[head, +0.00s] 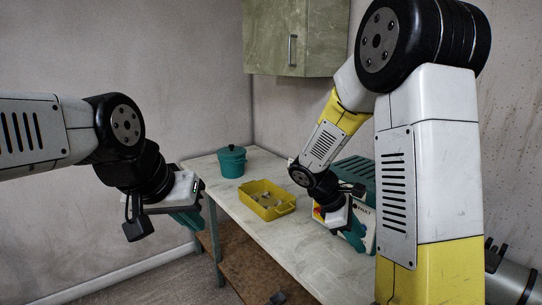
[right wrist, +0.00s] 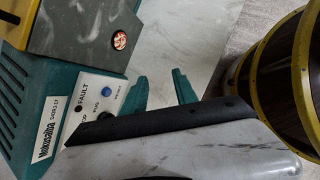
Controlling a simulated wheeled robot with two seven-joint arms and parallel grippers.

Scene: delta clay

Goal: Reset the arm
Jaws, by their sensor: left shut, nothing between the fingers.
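My left gripper (head: 187,220) hangs in the air at the left, off the table's end. Its teal fingers are shut and empty. My right arm reaches over the table (head: 235,198), with its wrist beside a teal and white machine (head: 361,240). In the right wrist view, the teal fingers of my right gripper (right wrist: 160,92) stand apart with nothing between them. The machine's panel (right wrist: 98,97) with a blue button is close beside them on the left. The fingers do not show clearly in the head view.
A yellow tray (head: 286,211) with small items and a teal lidded pot (head: 231,162) stand on the table. A cabinet (head: 290,38) hangs above. A wooden barrel (right wrist: 288,75) with yellow hoops stands right of my right gripper. The table's front strip is clear.

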